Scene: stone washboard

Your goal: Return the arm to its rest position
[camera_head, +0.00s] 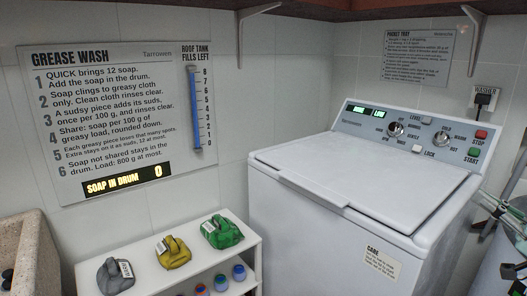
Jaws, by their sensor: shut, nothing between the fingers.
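I cannot make out my gripper or arm with certainty in this head view. Two small dark shapes (7,275) are cut off by the left edge, in front of the speckled stone basin (38,250). I cannot tell what they are. The white washing machine (330,235) stands right of centre with its lid (350,180) down. Its panel (420,130) has a dial at each side, lit green displays, a red STOP button and a green START button.
A rack with thin rods (500,208) stands at right. A rule board (120,110) reads soap in drum 0.

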